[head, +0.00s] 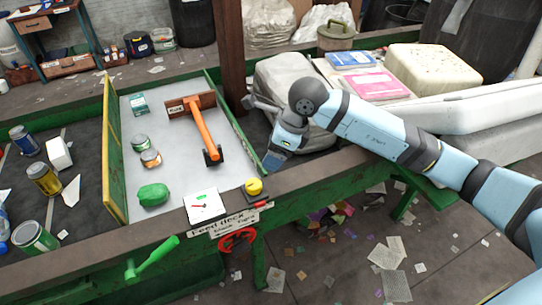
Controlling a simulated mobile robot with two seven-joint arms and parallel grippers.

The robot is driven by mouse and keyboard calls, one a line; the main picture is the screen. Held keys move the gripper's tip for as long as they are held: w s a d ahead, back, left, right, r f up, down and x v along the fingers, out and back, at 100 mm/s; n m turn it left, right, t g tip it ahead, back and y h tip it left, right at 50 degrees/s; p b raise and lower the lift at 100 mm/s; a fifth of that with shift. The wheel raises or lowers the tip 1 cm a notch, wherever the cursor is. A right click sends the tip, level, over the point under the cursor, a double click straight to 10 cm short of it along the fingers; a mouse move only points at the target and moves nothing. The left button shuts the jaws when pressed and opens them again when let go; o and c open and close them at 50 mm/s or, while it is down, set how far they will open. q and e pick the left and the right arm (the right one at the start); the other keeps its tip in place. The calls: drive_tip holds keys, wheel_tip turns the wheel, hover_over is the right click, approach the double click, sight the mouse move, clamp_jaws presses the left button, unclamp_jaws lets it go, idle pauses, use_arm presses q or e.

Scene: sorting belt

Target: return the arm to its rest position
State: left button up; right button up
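My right arm (375,134) comes in from the right and reaches over the green-framed belt side. It bends at a dark round joint near the deck's right wall. A grey end part, which looks like my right gripper (256,104), points left beside the wooden post. Its fingers are small and partly hidden by the wrist, so I cannot tell if they are open. No held object shows. My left arm and gripper are not in view.
A grey bag (285,78), books (372,84) and a cream block (432,68) lie behind my arm.

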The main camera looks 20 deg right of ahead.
idle(0.4)
drive_tip(key=s+a+m+y+p, duration=0.1)
drive_tip(key=s+a+m+y, duration=0.75)
drive_tip(key=a+y, duration=0.55)
drive_tip(key=s+d+f+m+t+h+p, duration=0.1)
drive_tip(key=d+f+m+t+h, duration=0.5)
drive_tip(key=m, duration=0.8)
drive_tip(key=s+d+f+m+t+h+p, duration=0.1)
drive_tip(key=s+d+f+m+t+h, duration=0.15)
drive_tip(key=f+m+t+h, duration=0.8)
drive_tip(key=s+d+f+m+g+y, duration=0.2)
drive_tip(key=s+d+f+m+g, duration=0.2)
drive_tip(key=s+f+m+g, duration=0.3)
drive_tip(key=s+m+g, duration=0.1)
drive_tip(key=s+m, duration=0.2)
drive_tip(key=m, duration=0.1)
drive_tip(key=shift+f, duration=0.4)
